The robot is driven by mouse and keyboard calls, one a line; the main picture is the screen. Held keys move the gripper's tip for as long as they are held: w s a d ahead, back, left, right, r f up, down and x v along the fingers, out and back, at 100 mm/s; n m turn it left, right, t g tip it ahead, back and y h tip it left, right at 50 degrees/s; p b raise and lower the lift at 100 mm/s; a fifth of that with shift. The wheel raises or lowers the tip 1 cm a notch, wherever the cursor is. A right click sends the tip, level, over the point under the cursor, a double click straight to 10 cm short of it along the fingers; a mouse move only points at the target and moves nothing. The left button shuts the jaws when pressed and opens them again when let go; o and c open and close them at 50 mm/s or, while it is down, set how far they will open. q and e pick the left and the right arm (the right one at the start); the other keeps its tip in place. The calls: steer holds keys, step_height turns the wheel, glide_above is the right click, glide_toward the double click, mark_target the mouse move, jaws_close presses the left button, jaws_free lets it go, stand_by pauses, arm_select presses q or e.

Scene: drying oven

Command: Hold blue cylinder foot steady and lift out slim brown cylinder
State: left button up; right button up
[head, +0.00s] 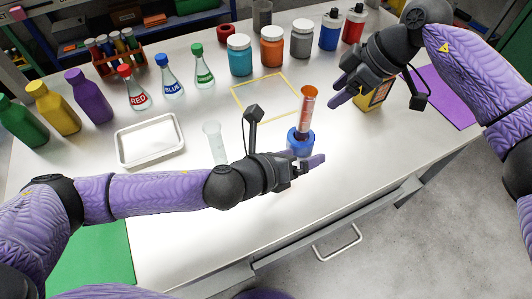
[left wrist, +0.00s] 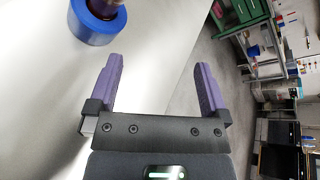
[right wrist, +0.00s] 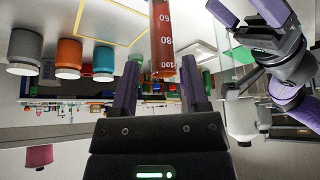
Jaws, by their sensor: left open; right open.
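The slim brown cylinder (head: 307,105), with white marks, stands upright in the blue cylinder foot (head: 299,143) near the table's front edge. My left gripper (head: 310,162) is open and empty, low in front of the foot. In the left wrist view the foot (left wrist: 92,28) lies at the upper left, outside the fingers. My right gripper (head: 338,90) is open and empty, just right of the brown cylinder's upper part. In the right wrist view the cylinder (right wrist: 164,50) lines up with the gap between the fingers; it seems just beyond the tips.
A yellow box (head: 374,95) stands behind my right gripper. A clear cylinder (head: 214,142) and white tray (head: 150,140) are to the left. Several lidded jars (head: 271,47) line the back. A yellow square outline (head: 240,101) marks bare table behind the brown cylinder.

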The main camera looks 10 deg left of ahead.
mark_target(293, 143)
arm_select(q)
steer(key=a+m, duration=0.1)
steer(key=a, duration=0.1)
steer(key=a+f+m+y, duration=0.1)
steer(key=a+f+m, duration=0.1)
steer(key=a, duration=0.1)
steer(key=shift+a+f+m+t+y, duration=0.25)
steer(key=shift+a+m+t+y, duration=0.1)
steer(key=shift+m+t+y, duration=0.05)
steer(key=shift+w+a+m, duration=0.2)
steer(key=shift+a+m, duration=0.05)
steer(key=shift+m, duration=0.35)
steer(key=x, duration=0.9)
steer(key=shift+w+d, duration=0.15)
steer(key=shift+w, duration=0.2)
steer(key=c, duration=0.9)
steer(key=shift+c, duration=0.2)
